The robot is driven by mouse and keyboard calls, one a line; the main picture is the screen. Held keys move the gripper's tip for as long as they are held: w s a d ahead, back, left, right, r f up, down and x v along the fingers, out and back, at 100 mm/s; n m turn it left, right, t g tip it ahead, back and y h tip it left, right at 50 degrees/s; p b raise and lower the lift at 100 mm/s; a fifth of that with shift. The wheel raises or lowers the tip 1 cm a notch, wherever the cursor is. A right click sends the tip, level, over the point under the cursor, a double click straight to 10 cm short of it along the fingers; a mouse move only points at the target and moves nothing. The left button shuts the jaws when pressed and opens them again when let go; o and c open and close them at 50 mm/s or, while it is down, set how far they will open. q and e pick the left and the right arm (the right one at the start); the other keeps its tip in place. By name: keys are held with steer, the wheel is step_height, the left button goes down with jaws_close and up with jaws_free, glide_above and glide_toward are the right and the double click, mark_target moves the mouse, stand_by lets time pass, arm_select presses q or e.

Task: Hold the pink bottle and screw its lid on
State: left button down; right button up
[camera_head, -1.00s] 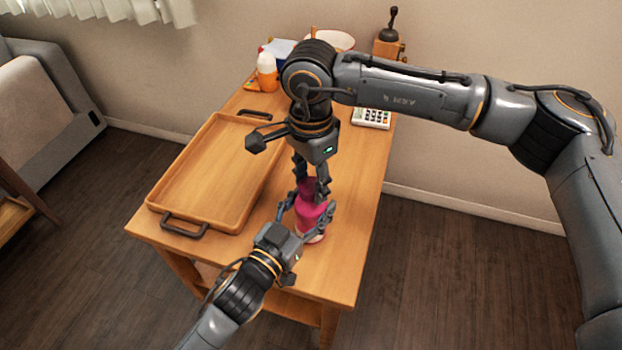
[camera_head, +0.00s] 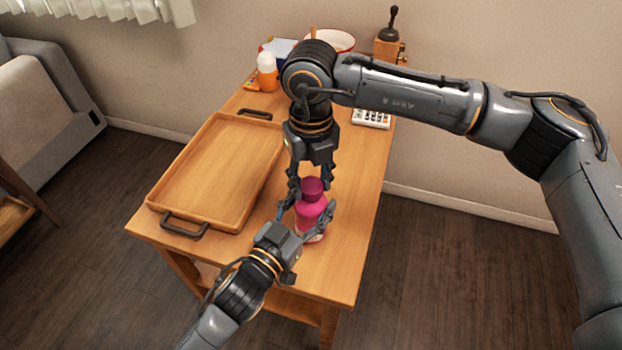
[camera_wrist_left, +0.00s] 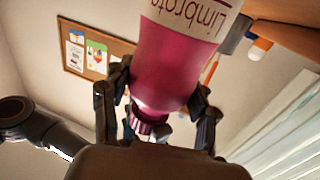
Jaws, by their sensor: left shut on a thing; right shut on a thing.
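The pink bottle (camera_head: 311,213) stands upright on the wooden table near its front edge. My left gripper (camera_head: 305,217) is shut on its body from the front left. In the left wrist view the pink bottle (camera_wrist_left: 172,65) appears upside down between the fingers, with its white label at the top. The darker magenta lid (camera_head: 312,188) sits on the bottle's neck; it also shows ridged in the left wrist view (camera_wrist_left: 150,124). My right gripper (camera_head: 311,180) reaches down from above, with its fingers on either side of the lid, shut on it. The thread is hidden.
A wooden tray (camera_head: 158,203) with dark handles lies left of the bottle. An orange bottle with a white cap (camera_head: 267,74), a bowl (camera_head: 337,41), a calculator (camera_head: 371,118) and a grinder (camera_head: 389,42) stand at the back. The table right of the bottle is clear.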

steer(key=o, duration=1.4)
steer(key=shift+c, duration=0.2)
step_height(320, 180, up, 12)
arm_select(q)
steer(key=shift+c, duration=1.5)
jaws_free()
steer(key=v, duration=1.2)
